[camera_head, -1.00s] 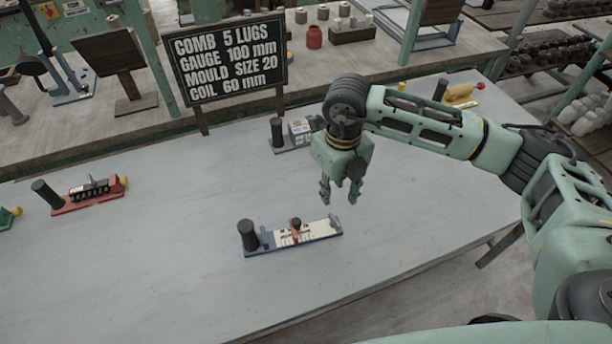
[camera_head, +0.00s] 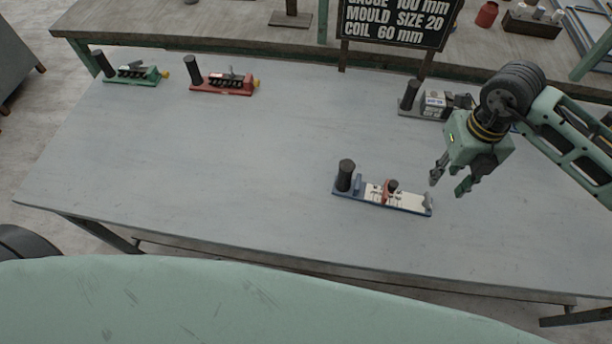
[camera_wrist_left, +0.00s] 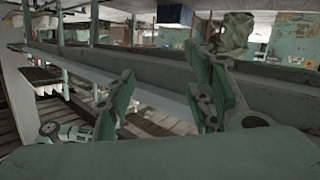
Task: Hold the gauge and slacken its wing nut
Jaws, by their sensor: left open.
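The gauge (camera_head: 412,207) lies flat on the table, with a blue base, a white scale, a black upright handle (camera_head: 346,175) at its left end and a red slider in its middle. A small dark knob-like part (camera_head: 392,185), which looks like the wing nut, sits on the slider; its shape is too small to tell. My right gripper (camera_head: 450,183) is open and empty, above and to the right of the gauge, not touching it. My left gripper is out of the head view; in the left wrist view (camera_wrist_left: 160,62) it is open with nothing between its fingers.
A red tool (camera_head: 225,88) and a green tool (camera_head: 135,76) stand at the table's back left. A grey tool (camera_head: 425,105) stands behind my right gripper. A dark sign (camera_head: 395,22) stands at the back edge. The table's left and middle (camera_head: 210,160) are clear.

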